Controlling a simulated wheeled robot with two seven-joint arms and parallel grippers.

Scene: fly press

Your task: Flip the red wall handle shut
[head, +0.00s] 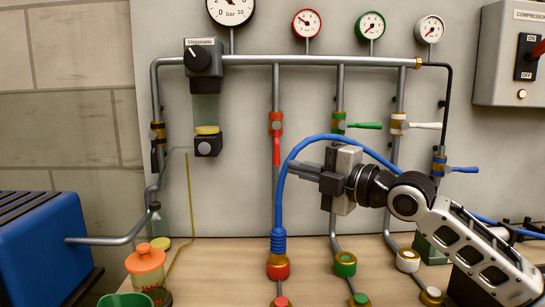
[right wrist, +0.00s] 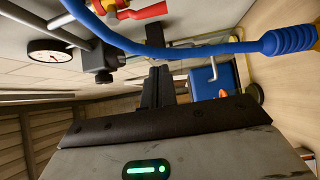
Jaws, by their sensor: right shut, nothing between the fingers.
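The red wall handle (head: 276,150) hangs straight down from its valve (head: 276,122), in line with the grey vertical pipe. In the right wrist view a red lever (right wrist: 146,11) shows at the top edge, partly cut off. My right gripper (head: 296,168) points left with its fingertips just right of the pipe, slightly below the handle's lower end. Its fingers are shut and empty, also in the right wrist view (right wrist: 158,70). Whether a fingertip touches the handle or pipe I cannot tell. My left gripper is not in view.
A blue hose (head: 283,195) rises from the red coupling (head: 278,269) and arcs past my right fingertips. The green lever (head: 365,125), white lever (head: 425,125) and blue lever (head: 462,169) stick out rightward. A blue box (head: 35,240) and orange-lidded jar (head: 145,262) stand at left.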

